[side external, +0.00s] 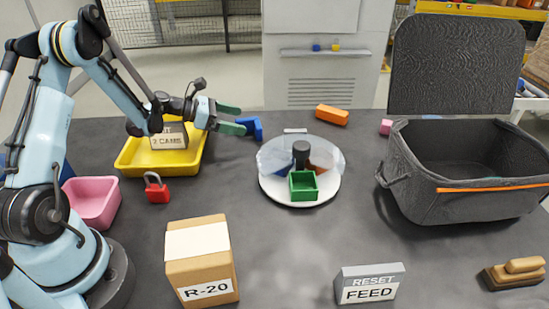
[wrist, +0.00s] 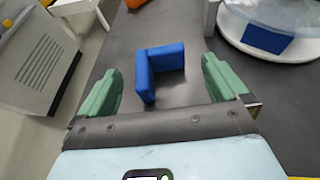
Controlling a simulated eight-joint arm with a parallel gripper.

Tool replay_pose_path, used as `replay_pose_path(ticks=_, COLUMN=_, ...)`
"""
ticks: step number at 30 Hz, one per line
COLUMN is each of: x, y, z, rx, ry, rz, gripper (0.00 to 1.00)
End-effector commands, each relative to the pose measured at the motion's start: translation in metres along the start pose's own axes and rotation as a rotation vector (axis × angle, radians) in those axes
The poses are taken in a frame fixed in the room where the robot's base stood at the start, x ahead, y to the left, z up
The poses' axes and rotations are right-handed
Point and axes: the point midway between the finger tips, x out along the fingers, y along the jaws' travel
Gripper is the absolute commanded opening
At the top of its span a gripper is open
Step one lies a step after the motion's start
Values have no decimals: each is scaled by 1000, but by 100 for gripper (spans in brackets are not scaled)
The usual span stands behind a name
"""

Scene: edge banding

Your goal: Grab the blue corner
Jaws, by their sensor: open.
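The blue corner (side external: 252,128) is an L-shaped blue piece lying on the dark table, left of the round turntable. In the wrist view the blue corner (wrist: 151,68) sits between the two green fingers, a little ahead of them, with clear gaps on both sides. My gripper (side external: 231,118) is open and empty, its fingers pointing toward the corner from the left. In the wrist view my gripper (wrist: 163,82) shows both fingertips spread wide, not touching the corner.
A turntable (side external: 290,199) with a clear cover and a green bin (side external: 303,186) stands right of the corner. An orange block (side external: 332,115) lies behind it. A yellow tray (side external: 130,160) with a box is below my arm. A grey open case (side external: 470,206) stands at right.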

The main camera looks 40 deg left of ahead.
Motion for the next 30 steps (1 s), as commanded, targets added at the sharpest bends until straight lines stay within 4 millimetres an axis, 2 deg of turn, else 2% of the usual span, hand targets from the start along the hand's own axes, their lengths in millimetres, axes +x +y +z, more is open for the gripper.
replay_pose_path(ticks=5, x=10, y=0, z=0, rx=0, ry=1, rz=-1, gripper=100)
replay_pose_path(ticks=15, x=53, y=0, z=0, rx=0, ry=1, rz=0, gripper=100)
replay_pose_path(ticks=24, x=57, y=0, z=0, rx=-1, ry=1, rz=1, gripper=100)
replay_pose_path(ticks=26, x=57, y=0, z=0, rx=-1, ry=1, rz=1, gripper=92)
replay_pose_path(ticks=30, x=57, y=0, z=0, rx=-1, ry=1, rz=1, gripper=71)
